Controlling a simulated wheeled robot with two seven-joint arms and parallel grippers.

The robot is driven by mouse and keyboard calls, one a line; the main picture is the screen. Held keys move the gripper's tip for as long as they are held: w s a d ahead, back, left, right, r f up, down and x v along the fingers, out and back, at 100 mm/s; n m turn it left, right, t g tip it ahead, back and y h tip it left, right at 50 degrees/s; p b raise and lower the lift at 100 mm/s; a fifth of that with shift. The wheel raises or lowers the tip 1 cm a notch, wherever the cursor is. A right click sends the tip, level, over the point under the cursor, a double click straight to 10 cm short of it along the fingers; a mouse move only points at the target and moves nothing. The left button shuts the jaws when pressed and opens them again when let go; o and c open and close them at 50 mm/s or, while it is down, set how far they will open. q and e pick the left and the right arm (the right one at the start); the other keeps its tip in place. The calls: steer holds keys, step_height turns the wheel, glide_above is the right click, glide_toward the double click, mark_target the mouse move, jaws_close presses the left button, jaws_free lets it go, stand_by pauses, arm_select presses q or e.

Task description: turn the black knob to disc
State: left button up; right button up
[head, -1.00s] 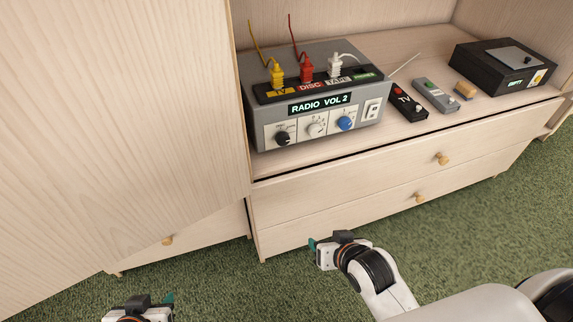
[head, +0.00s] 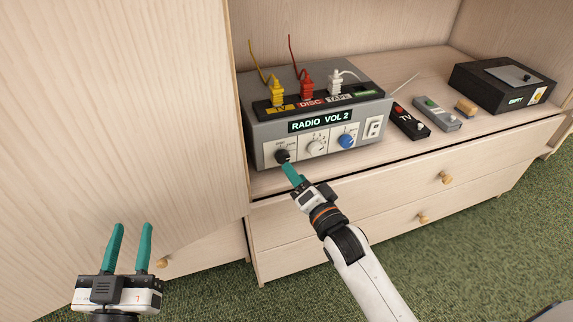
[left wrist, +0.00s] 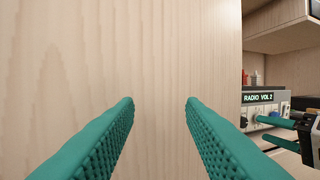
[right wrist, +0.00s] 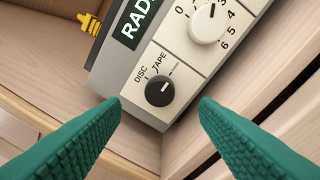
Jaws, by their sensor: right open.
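The black knob (head: 282,156) is at the lower left of the grey radio unit's front. In the right wrist view the black knob (right wrist: 160,91) shows a white pointer line aimed up and right, with DISC and TAPE printed beside it. The display (head: 320,120) reads RADIO VOL 2. My right gripper (head: 289,166) is in front of the black knob. In the right wrist view its open teal fingers (right wrist: 160,105) stand either side of the knob, without visible contact. My left gripper (head: 132,228) is open and empty in front of the wooden cabinet door.
A white numbered knob (head: 314,147) and a blue knob (head: 347,141) sit right of the black one. Yellow (head: 277,92), red (head: 307,85) and white (head: 336,82) plugs stand on the unit. Remotes (head: 410,122) and a black box (head: 502,88) lie right. The cabinet door (head: 120,110) is at left.

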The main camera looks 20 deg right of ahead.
mark_target(284, 160)
steer(key=w, duration=0.4)
steer(key=shift+w+a+f+b, duration=0.1)
steer(key=shift+a+b, duration=0.2)
steer(key=shift+b, duration=0.1)
arm_select(q)
steer(key=shift+s+d+r+t+h, duration=0.1)
steer(key=shift+s+r+t+h, duration=0.2)
steer(key=shift+r+t, duration=0.45)
steer(key=shift+s+r+t+h, duration=0.3)
steer(key=shift+r+t, duration=0.3)
steer(key=shift+r, duration=0.3)
steer(key=shift+s+d+r+t+h, duration=0.1)
steer(key=shift+s+r+t+h, duration=0.2)
steer(key=shift+r+t, duration=0.45)
arm_select(e)
steer(key=shift+w+a, duration=0.15)
steer(key=shift+w, duration=0.7)
arm_select(q)
steer(key=shift+r, duration=0.1)
arm_select(e)
steer(key=shift+c, duration=0.5)
steer(key=c, duration=0.9)
